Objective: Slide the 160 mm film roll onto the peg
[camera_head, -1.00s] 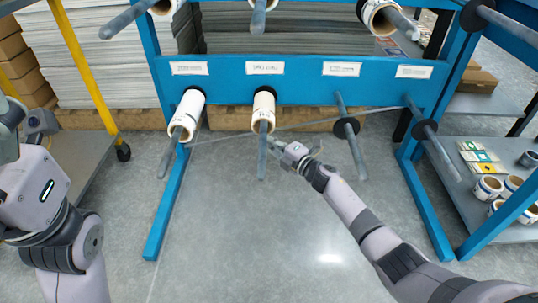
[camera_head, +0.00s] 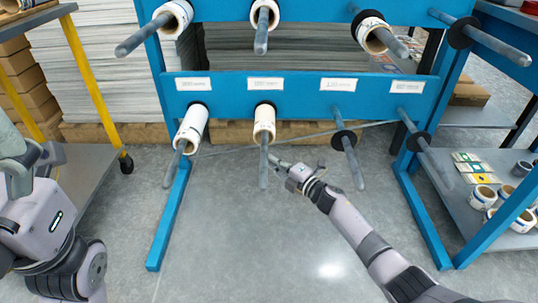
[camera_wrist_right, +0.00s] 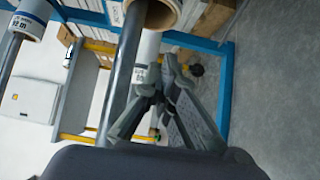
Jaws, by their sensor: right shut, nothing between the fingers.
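A white film roll (camera_head: 264,121) with an open cardboard core sits around the second lower peg (camera_head: 263,165) from the left, near the rack's blue bar. Its core end also shows at the top of the right wrist view (camera_wrist_right: 158,12). Another white roll (camera_head: 193,124) is around the leftmost lower peg. I cannot read which roll is 160 mm. My right gripper (camera_head: 273,159) is shut and empty, just right of the second lower peg, in front of its roll. Its fingers (camera_wrist_right: 168,75) show close beside that peg in the wrist view. My left gripper (camera_head: 40,158) is at the left edge, its fingers unclear.
The two lower pegs at right, one in the middle right (camera_head: 349,158) and one far right (camera_head: 430,160), carry black discs and no roll. Upper pegs hold several rolls. A grey shelf (camera_head: 505,239) at right holds short rolls and cards. The floor in front is clear.

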